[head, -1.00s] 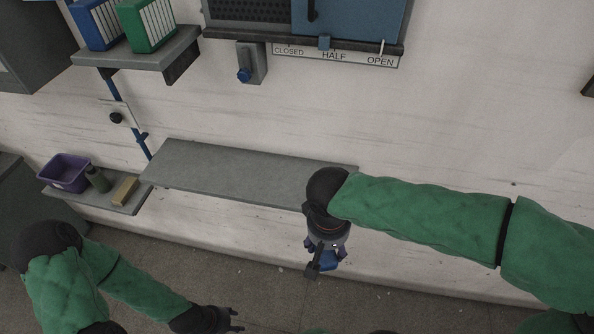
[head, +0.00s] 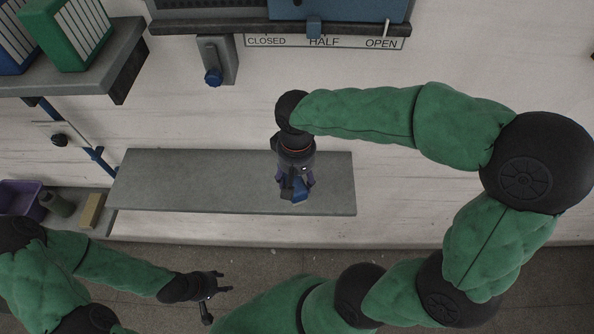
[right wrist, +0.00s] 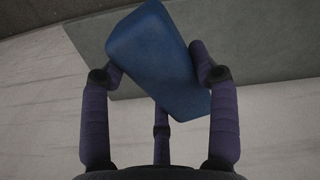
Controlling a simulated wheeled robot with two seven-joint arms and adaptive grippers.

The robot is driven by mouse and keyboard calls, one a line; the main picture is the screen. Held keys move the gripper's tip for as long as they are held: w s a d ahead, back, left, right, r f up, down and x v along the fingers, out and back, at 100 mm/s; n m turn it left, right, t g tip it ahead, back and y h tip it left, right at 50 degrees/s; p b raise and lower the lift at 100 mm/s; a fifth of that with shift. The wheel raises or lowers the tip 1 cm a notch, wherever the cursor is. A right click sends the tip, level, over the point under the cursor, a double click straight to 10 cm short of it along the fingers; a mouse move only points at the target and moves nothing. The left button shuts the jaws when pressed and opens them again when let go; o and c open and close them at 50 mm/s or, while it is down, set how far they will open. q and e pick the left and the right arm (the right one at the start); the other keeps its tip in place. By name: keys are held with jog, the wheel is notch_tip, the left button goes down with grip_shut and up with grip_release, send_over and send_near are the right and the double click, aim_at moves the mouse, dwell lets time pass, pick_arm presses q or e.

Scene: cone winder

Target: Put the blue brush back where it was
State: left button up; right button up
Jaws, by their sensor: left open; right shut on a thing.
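The blue brush (right wrist: 155,60) is held between the fingers of my right gripper (right wrist: 160,75), which is shut on it; it looks like a plain blue block, tilted in the right wrist view. In the head view my right gripper (head: 295,186) and the blue brush (head: 299,194) are in front of the right half of the grey shelf (head: 200,180). I cannot tell how high the brush is above the shelf. No other object shows on the shelf. My left gripper (head: 222,281) is open and empty at the lower left, over the floor.
A lower shelf at the left holds a purple bin (head: 20,200), a dark green bottle (head: 56,204) and a tan block (head: 92,211). Green and blue binders stand on an upper left shelf (head: 85,75). A panel labelled CLOSED, HALF, OPEN (head: 325,42) is above. The grey shelf's left part is clear.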

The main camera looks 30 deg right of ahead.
jog(key=w+d+f, duration=0.1)
jog(key=w+f, duration=0.1)
jog(key=w+d+f, duration=0.1)
jog(key=w+f, duration=0.1)
jog(key=w+d+f, duration=0.2)
jog(key=shift+f, duration=0.2)
jog(key=f, duration=0.4)
jog(key=shift+w+d, duration=0.25)
jog(key=shift+s, duration=0.1)
jog(key=o, duration=0.6)
jog(key=shift+f, duration=0.1)
jog(key=o, duration=0.4)
notch_tip(320, 180, up, 12)
jog(key=shift+r+p, duration=0.15)
jog(key=shift+p, duration=0.15)
